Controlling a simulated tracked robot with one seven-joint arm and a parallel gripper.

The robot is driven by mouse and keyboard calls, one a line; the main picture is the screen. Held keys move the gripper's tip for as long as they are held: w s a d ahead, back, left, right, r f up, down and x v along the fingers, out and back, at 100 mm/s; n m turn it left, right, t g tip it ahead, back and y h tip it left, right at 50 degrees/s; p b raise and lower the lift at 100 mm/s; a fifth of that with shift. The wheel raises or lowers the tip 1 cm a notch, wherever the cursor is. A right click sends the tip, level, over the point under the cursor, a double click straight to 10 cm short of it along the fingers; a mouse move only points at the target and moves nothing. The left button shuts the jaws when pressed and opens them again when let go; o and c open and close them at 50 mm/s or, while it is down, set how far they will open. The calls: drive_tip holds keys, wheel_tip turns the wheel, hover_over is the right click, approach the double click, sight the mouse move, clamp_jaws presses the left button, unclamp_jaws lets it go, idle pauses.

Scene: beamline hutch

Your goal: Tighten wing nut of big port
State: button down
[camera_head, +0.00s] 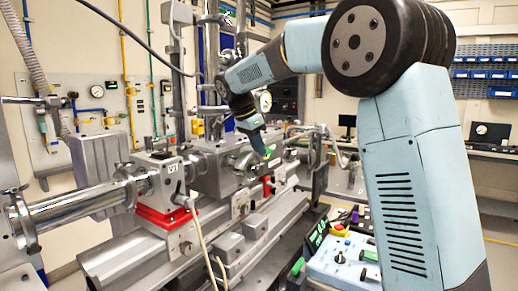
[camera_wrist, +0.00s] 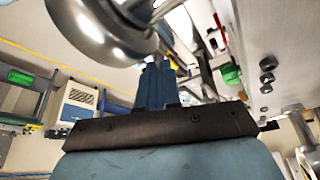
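My gripper (camera_head: 261,149) reaches down beside a round metal flanged port (camera_head: 238,158) on the beamline chamber, near the middle of the head view. In the wrist view, a shiny round metal flange (camera_wrist: 98,30) fills the upper left. The blue fingers of my gripper (camera_wrist: 156,68) stand close together just below and right of its rim. I cannot tell whether the fingertips touch the rim or have anything between them. I cannot make out a wing nut in either view; it may be hidden by the fingers or too small to see.
A silver beam pipe (camera_head: 85,203) and a red mount (camera_head: 165,217) stand left of the chamber. A red-handled part (camera_head: 268,186) sits just below my gripper. A light blue control box (camera_head: 342,262) with a red button is at the front right.

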drive_tip(key=shift+w+a+r+m, duration=0.1)
drive_tip(key=shift+m, duration=0.5)
drive_tip(key=c, duration=1.6)
unclamp_jaws()
drive_tip(key=v, duration=1.3)
drive_tip(key=shift+w+a+r, duration=0.3)
